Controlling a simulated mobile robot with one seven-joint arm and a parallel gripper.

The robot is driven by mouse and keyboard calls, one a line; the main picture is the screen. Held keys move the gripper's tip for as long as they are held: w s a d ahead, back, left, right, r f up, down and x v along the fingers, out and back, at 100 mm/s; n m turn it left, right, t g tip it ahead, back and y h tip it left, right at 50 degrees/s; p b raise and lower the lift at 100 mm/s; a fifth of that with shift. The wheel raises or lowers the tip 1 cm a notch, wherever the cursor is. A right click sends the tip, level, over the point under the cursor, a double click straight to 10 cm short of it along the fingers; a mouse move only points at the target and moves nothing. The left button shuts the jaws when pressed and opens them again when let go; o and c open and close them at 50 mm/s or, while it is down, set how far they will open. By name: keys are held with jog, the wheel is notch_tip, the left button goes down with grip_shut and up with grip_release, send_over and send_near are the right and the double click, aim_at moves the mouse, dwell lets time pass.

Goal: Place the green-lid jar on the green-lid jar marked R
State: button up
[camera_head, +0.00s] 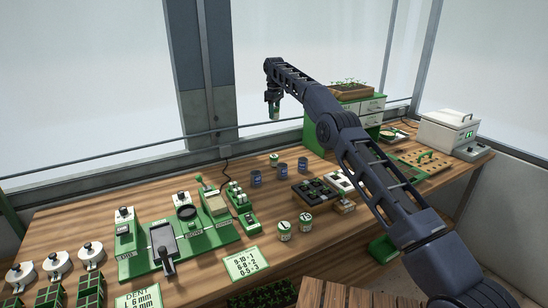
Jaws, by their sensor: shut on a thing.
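My gripper (273,102) is high above the back of the bench, shut on a small jar (274,114) with green on it. The held jar hangs in the air, apart from everything on the bench. Two more green-lid jars stand side by side nearer the front, a left one (284,232) and a right one (305,222). Marks on the jars are too small to read, so I cannot tell which is marked R.
A green seeder station (205,247) fills the left. My arm crosses the right side, before a white box (448,132).

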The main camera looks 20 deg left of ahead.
notch_tip(320, 180, down, 20)
jog(key=shift+s+a+r, duration=0.1)
dwell(0.7)
jog(key=o, duration=1)
jog(key=shift+f, duration=0.2)
notch_tip(320, 180, up, 12)
jog(key=shift+r, duration=0.2)
